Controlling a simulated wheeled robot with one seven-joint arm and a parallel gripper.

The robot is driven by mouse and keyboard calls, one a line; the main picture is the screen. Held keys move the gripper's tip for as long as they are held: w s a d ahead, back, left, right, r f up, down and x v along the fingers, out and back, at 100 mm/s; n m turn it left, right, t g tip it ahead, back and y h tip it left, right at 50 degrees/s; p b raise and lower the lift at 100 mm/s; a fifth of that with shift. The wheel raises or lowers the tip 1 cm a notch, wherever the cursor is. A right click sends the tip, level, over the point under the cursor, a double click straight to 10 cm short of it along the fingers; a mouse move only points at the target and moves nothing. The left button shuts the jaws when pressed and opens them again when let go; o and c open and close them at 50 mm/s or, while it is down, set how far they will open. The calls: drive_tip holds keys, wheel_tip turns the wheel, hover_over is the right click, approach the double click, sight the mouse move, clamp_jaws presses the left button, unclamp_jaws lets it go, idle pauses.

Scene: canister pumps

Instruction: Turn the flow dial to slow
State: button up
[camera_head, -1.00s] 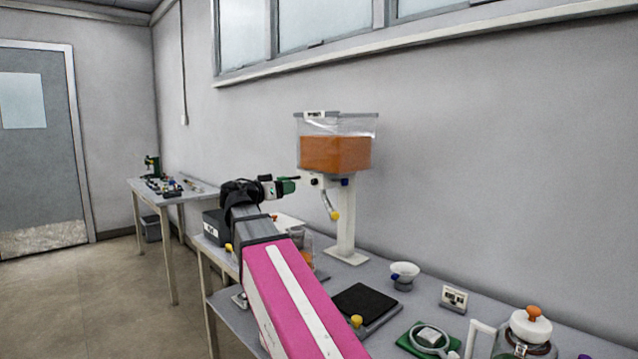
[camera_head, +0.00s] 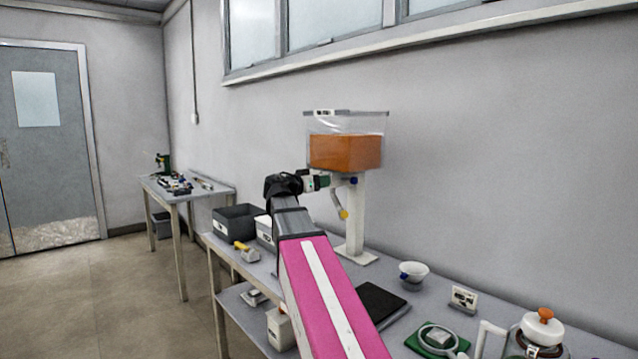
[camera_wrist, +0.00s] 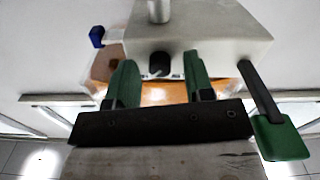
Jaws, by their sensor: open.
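The dispenser tank (camera_head: 345,150), clear with orange contents, stands on a white post (camera_head: 352,225). My gripper (camera_head: 326,181) is at the head below the tank, left of a blue knob (camera_head: 354,181). In the wrist view, my gripper (camera_wrist: 155,80) is open, with green fingers on both sides of a dark round knob (camera_wrist: 160,64), likely the flow dial, on a grey housing (camera_wrist: 215,45). I cannot tell whether the fingers touch it, or read its setting. The blue knob (camera_wrist: 97,37) shows at left and a green paddle on a dark stem (camera_wrist: 282,138) at right.
A tube with a yellow tip (camera_head: 343,214) hangs beside the post. The table also holds a dark bin (camera_head: 238,222), a black pad (camera_head: 382,302), a white bowl (camera_head: 413,270) and a jar with an orange knob (camera_head: 541,327). The wall is close behind.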

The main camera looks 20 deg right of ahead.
clamp_jaws()
drive_tip(key=shift+n, duration=8.9)
